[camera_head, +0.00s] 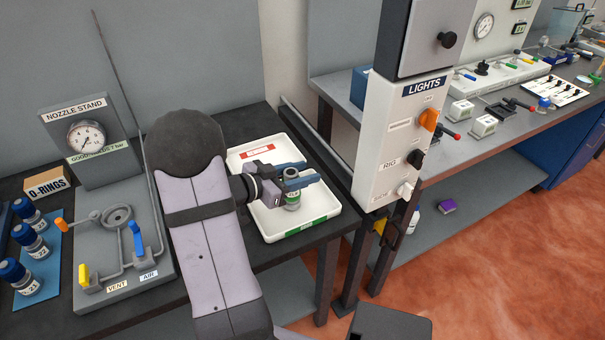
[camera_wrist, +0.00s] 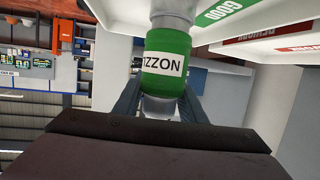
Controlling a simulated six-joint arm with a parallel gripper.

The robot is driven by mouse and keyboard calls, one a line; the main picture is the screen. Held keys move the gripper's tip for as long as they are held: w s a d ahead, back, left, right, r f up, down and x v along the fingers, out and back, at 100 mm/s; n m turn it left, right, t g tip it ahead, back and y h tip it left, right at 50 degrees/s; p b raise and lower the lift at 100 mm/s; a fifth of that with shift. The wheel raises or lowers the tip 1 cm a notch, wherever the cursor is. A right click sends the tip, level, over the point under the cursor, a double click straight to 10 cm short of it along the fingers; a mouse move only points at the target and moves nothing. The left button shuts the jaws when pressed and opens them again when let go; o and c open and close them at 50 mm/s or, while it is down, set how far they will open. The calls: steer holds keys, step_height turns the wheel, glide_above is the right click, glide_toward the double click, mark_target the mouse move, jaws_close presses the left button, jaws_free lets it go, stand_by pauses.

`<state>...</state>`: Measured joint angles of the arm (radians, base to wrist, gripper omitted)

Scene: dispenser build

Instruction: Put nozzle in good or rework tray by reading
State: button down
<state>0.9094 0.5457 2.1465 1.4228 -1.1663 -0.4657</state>
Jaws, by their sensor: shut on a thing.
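The nozzle (camera_wrist: 167,62) is a green cylinder with a white label and grey ends, upright in the wrist view. It also shows in the head view (camera_head: 292,198), small, below the fingers. My gripper (camera_head: 301,177) is shut on it, with blue-grey fingers on either side. The nozzle is over the white tray area by the green-labelled good tray (camera_head: 330,206); I cannot tell whether its base touches the floor. The rework tray (camera_head: 235,157), with a red label, lies behind. The nozzle stand (camera_head: 90,240) carries a gauge (camera_head: 86,137); its needle is too small to read.
Several blue-capped bottles (camera_head: 30,240) stand on a blue mat at the far left, near an O-rings box (camera_head: 47,183). A white lights panel (camera_head: 395,150) rises just right of the trays. The stand has yellow, orange and blue valve handles.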

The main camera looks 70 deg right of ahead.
steer(key=shift+f, duration=0.15)
steer(key=c, duration=1.1)
jaws_free()
steer(key=shift+f, duration=0.15)
steer(key=shift+w+a+r, duration=0.1)
steer(key=shift+a+r, duration=0.05)
steer(key=shift+r, duration=0.05)
steer(key=b+v, duration=0.1)
steer(key=v, duration=1)
steer(key=shift+w+a+r, duration=0.15)
steer(key=shift+a+r, duration=0.05)
steer(key=shift+a, duration=0.05)
steer(key=shift+w, duration=0.1)
